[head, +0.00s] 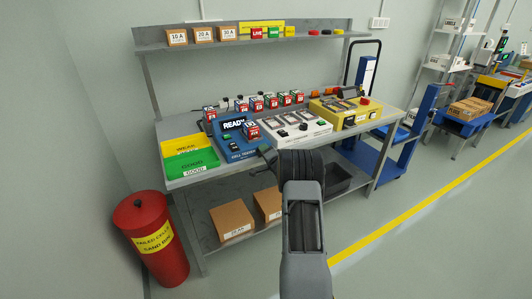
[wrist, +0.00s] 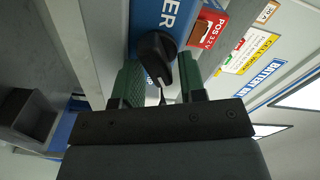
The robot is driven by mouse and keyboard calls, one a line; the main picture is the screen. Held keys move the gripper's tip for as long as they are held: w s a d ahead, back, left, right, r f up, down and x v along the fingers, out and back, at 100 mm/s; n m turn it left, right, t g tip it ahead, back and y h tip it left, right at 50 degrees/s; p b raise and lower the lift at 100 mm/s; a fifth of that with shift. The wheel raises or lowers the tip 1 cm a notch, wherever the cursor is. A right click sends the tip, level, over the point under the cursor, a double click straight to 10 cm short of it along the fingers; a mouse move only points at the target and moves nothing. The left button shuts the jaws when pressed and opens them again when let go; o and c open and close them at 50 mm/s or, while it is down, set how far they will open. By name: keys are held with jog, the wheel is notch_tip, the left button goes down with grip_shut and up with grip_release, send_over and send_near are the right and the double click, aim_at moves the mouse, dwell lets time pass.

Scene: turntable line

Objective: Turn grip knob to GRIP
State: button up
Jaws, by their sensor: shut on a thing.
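The grip knob (wrist: 156,55) is black and sits on the face of a blue panel (wrist: 160,12) in the wrist view. Its front lies between the two green finger pads of my gripper (wrist: 158,76), which is shut on it. White letters by the knob are mostly hidden, so I cannot read which mark it points at. In the head view the blue unit (head: 224,152) has a display reading READY. My gripper (head: 265,153) is at its front right edge, and the knob is hidden there.
A white unit (head: 318,128) and a yellow unit (head: 368,115) stand right of the blue one. A green tray (head: 186,168) and yellow tray (head: 180,146) lie to its left. A red bin (head: 140,215) stands at the table's left.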

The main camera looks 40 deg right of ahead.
jog(key=shift+a+f, duration=0.35)
jog(key=shift+a, duration=0.05)
jog(key=o, duration=0.6)
jog(key=shift+c, duration=0.2)
jog(key=shift+d, duration=0.1)
jog(key=s+a+p, duration=0.1)
jog(key=s, duration=1.4)
jog(key=shift+s+a+r+p, duration=0.35)
jog(key=shift+p, duration=0.05)
jog(key=shift+s, duration=0.1)
dwell(0.5)
jog(key=s+a, duration=0.2)
jog(key=s, duration=1.1)
jog(key=shift+s, duration=0.25)
